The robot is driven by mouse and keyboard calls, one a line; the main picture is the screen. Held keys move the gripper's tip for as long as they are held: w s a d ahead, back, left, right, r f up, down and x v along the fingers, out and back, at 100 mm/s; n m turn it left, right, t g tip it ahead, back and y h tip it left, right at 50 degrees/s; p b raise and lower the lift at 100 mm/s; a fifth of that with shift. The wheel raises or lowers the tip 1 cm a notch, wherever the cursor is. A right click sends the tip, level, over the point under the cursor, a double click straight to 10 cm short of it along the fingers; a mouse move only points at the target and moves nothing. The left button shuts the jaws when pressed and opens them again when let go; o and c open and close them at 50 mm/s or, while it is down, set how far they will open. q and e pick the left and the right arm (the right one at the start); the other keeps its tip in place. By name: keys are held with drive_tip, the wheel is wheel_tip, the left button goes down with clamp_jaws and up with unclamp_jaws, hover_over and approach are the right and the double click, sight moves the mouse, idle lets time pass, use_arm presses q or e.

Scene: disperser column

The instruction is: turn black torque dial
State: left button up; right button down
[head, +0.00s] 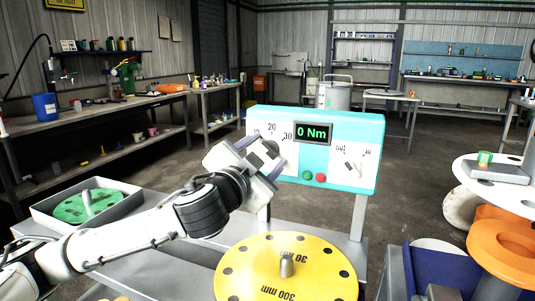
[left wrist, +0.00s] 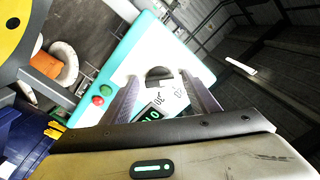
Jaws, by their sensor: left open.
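The turquoise control panel (head: 362,120) stands in the middle of the head view, with a white face and a display (head: 313,133) reading "0 Nm". The black torque dial (left wrist: 159,74) shows in the left wrist view as a dark half-round shape between the fingers. In the head view the dial (head: 270,148) is partly hidden by my left gripper (head: 262,160), at the panel's left scale. My left gripper is open, with its fingers (left wrist: 163,86) spread to either side of the dial. I cannot tell whether they touch it. My right gripper is not in view.
Green (head: 307,175) and red (head: 321,178) buttons sit below the display, with a second scale and small pointer (head: 349,166) to their right. A yellow disc (head: 286,262) lies in front of the panel. A grey tray (head: 128,205) holds a green disc (head: 82,206) at left.

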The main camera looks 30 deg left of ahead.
use_arm(q)
drive_tip(key=c, duration=1.1)
drive_tip(key=shift+o, duration=0.3)
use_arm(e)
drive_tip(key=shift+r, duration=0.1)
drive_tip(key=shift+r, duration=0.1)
use_arm(q)
drive_tip(key=shift+r+m+p, duration=0.2)
drive_tip(key=shift+m+p, duration=1.15)
drive_tip(key=shift+m, duration=0.15)
drive_tip(key=m+p, duration=0.3)
drive_tip(key=m, duration=0.2)
drive_tip(key=shift+p, duration=0.4)
drive_tip(key=shift+f+m+p, duration=0.1)
drive_tip(key=shift+m+p, duration=0.55)
drive_tip(key=shift+m, duration=0.25)
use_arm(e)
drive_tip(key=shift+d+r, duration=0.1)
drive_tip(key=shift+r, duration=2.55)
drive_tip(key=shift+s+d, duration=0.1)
